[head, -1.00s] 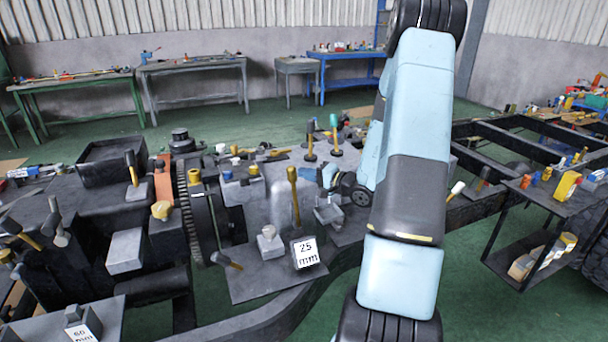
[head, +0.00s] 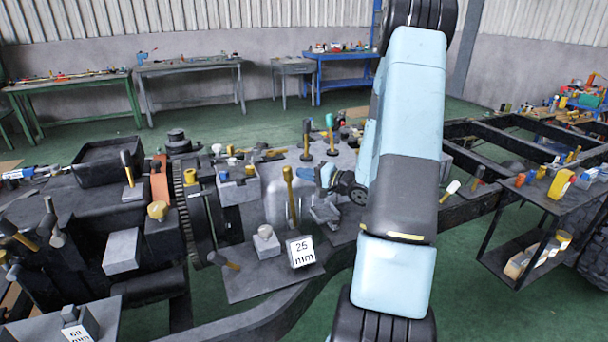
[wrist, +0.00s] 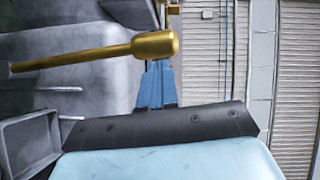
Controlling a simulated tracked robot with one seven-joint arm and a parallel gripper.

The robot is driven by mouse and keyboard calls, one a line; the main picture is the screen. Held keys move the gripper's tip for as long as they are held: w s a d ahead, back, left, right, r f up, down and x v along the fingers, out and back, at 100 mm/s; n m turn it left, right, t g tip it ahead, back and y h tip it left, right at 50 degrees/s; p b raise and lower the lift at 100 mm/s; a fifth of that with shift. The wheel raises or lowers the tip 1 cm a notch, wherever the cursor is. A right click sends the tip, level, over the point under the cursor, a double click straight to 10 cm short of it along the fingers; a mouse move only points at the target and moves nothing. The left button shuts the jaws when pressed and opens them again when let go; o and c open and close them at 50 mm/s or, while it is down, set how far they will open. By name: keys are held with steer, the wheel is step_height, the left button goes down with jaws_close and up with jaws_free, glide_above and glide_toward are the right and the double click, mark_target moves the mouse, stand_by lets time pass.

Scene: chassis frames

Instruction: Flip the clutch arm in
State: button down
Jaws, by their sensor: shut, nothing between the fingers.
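The clutch arm appears to be the gold lever (head: 290,194), which stands nearly upright behind the 25 mm block in the head view. In the wrist view the gold lever (wrist: 105,54) runs in from the left and ends in a thick rounded knob. My gripper (head: 312,176) is shut and empty, just right of the lever's upper part. In the wrist view its blue fingers (wrist: 156,85) sit just below the knob. I cannot tell whether they touch it. The lever's foot is partly hidden behind the block.
The white-faced 25 mm block (head: 302,251) and a grey knobbed block (head: 266,243) stand in front of the lever. A grey housing (head: 238,190) is to its left. Two upright handles (head: 331,135) stand behind my gripper. The green floor at the front right is clear.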

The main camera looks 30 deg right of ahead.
steer(key=w+d+f+v, duration=0.1)
steer(key=d+v, duration=0.1)
steer(key=v, duration=0.9)
steer(key=shift+s+d+r, duration=0.25)
steer(key=shift+d+r, duration=0.15)
steer(key=s+a+r+n+g+y, duration=0.1)
steer(key=s+a+r+n+g, duration=0.2)
steer(key=a, duration=0.4)
steer(key=s+a+r+n+g, duration=0.2)
steer(key=a+r+g, duration=0.2)
steer(key=a, duration=0.3)
steer(key=s+a+r+n+g+y, duration=0.1)
steer(key=s+a+r+n+g, duration=0.2)
steer(key=a, duration=0.5)
steer(key=s+a+r+n+h, duration=0.2)
steer(key=s+r+h, duration=0.8)
steer(key=s, duration=0.4)
steer(key=shift+s+r+n+t, duration=0.15)
steer(key=shift+r+n+t, duration=0.2)
steer(key=shift+r, duration=0.55)
